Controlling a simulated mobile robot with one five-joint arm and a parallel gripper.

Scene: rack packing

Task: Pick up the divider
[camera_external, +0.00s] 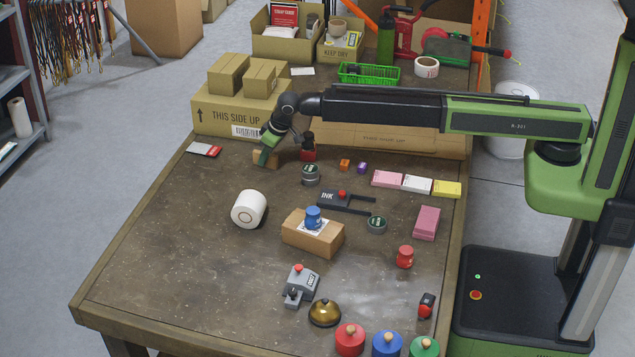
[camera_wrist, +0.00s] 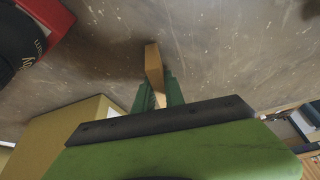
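The divider is a thin tan piece (camera_external: 265,158) standing on the table near its far left, in front of the large cardboard box. In the wrist view the divider (camera_wrist: 153,66) reaches out from between the two green fingers. My gripper (camera_external: 269,152) is low at the table, with one green finger covering part of the divider. In the wrist view my gripper (camera_wrist: 159,88) has a finger on each side of the divider, very close to it. I cannot tell whether both fingers press on it.
A large cardboard box (camera_external: 225,113) stands just behind my gripper. A red-based stamp (camera_external: 308,152) and a dark round tin (camera_external: 311,174) are close on the right. A red-and-white card (camera_external: 204,149) lies to the left. The table's left front is clear, past a white roll (camera_external: 249,209).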

